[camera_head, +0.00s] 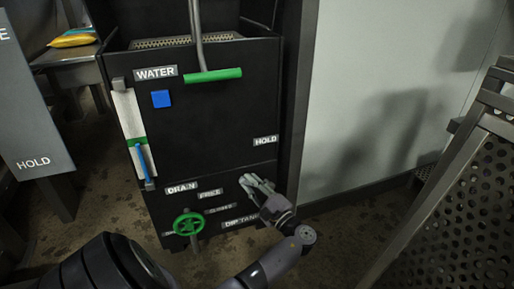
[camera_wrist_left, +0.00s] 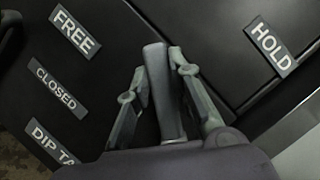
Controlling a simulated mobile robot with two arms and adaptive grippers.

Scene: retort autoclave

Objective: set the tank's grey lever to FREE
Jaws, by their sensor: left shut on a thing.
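The tank (camera_head: 215,110) is a dark box with white-lettered labels. Its grey lever (camera_wrist_left: 160,85) shows in the left wrist view as a bar between my fingers. The lever's end lies between the FREE label (camera_wrist_left: 75,31) on the left and the HOLD label (camera_wrist_left: 273,46) on the right. My left gripper (camera_head: 258,184) is shut on the lever at the tank's lower right front. In the head view the gripper mostly hides the lever, below the HOLD label (camera_head: 265,140) and right of the FREE label (camera_head: 210,193). My right gripper is not in view.
A green wheel (camera_head: 188,224) sits low on the tank, left of my gripper. A perforated metal basket (camera_head: 455,215) stands at the right.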

